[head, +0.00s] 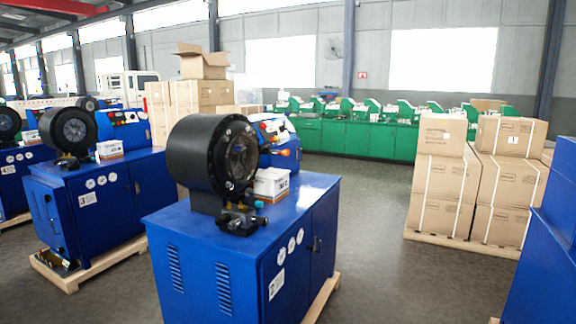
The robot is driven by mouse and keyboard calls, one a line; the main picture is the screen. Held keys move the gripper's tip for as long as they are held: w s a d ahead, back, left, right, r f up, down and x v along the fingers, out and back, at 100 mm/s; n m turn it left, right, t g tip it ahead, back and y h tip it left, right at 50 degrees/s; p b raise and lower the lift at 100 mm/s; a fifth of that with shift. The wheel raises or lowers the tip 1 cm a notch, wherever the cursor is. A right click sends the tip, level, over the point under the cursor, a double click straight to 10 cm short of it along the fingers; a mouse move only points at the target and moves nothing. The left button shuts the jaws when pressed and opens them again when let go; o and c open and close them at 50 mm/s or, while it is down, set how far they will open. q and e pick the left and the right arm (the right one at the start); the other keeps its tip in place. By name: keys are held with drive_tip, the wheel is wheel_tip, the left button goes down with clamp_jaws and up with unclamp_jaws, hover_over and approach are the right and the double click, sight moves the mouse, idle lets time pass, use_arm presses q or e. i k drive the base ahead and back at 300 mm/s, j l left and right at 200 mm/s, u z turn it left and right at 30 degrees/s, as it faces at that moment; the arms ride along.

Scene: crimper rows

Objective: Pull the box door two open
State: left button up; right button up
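The nearest blue crimper cabinet (200,232) stands in the middle foreground with a black round crimping head (205,150) on top. Its right-hand side has a blue door (323,230) with a small dark handle (315,244); the door looks shut, flush with the cabinet. A white label (276,285) on the same side seems to carry a 2, but it is small. A second blue cabinet (150,195) behind to the left has a label that looks like a 3. Neither of my grippers is in view.
Strapped cardboard boxes (445,180) stand on a pallet at the right. A blue surface (545,260) fills the right edge. Wooden pallet edges (322,298) stick out under the nearest cabinet. Grey floor (400,285) is open between cabinet and boxes. Green machines (355,138) line the back.

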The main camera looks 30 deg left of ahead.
sight(292, 162)
drive_tip(key=i+u, duration=0.1)
drive_tip(key=i, duration=1.7)
drive_tip(key=i+l+u, duration=0.15)
drive_tip(key=i, duration=0.7)
